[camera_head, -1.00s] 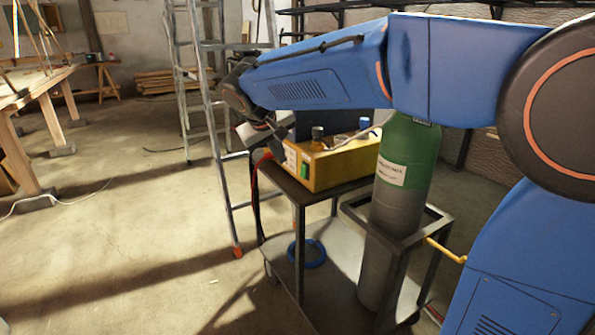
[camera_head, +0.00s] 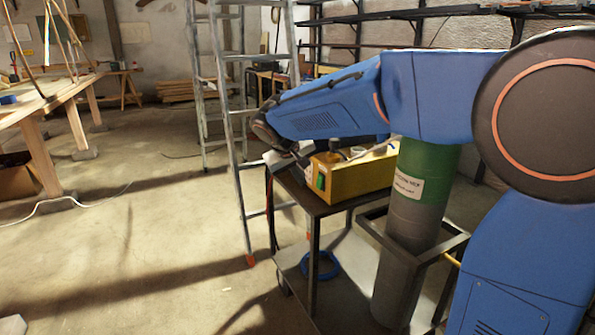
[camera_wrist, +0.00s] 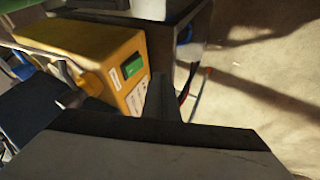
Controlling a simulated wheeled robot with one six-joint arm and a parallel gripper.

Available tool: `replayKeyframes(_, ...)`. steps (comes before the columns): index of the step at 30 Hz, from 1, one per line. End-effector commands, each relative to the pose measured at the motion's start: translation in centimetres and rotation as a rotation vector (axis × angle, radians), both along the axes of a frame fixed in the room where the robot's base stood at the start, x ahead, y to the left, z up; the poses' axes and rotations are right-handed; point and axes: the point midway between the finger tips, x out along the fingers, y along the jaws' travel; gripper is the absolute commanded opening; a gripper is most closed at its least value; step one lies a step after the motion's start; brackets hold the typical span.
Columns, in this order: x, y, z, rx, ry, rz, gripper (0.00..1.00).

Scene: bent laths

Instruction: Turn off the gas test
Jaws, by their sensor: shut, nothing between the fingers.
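A yellow box-shaped device (camera_head: 352,178) stands on top of a dark metal cart (camera_head: 315,212). A green switch (camera_head: 320,182) is on its front end face. In the wrist view the yellow device (camera_wrist: 85,48) fills the upper left, with the green switch (camera_wrist: 132,65) beside a small white label. I cannot tell which way the switch is set. My gripper (camera_head: 300,158) is shut and empty, just left of and above the device's switch end. In the wrist view my dark gripper (camera_wrist: 168,98) shows below and right of the switch; contact cannot be made out.
A green-and-grey gas cylinder (camera_head: 412,195) stands in the cart's frame, right of the device. A blue hose coil (camera_head: 320,264) lies on the lower shelf. An aluminium ladder (camera_head: 238,130) stands behind, left of the cart. The floor at left is open, with a white cable (camera_head: 75,203).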

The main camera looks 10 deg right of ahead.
Motion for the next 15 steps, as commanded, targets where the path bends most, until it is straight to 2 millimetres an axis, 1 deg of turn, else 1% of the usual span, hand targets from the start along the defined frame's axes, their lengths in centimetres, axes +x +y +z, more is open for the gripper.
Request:
replayKeyframes(1, 0.4, -0.4, -0.8, -0.001, 0.003, -0.002, 0.00)
replayKeyframes(5, 1.4, -1.1, -2.7, -0.001, 0.002, -0.001, 0.00)
replayKeyframes(9, 1.9, -3.1, -2.7, 0.000, -0.001, -0.003, 0.00)
replayKeyframes(15, 2.3, -4.5, -2.9, 0.000, 0.000, -0.001, 0.00)
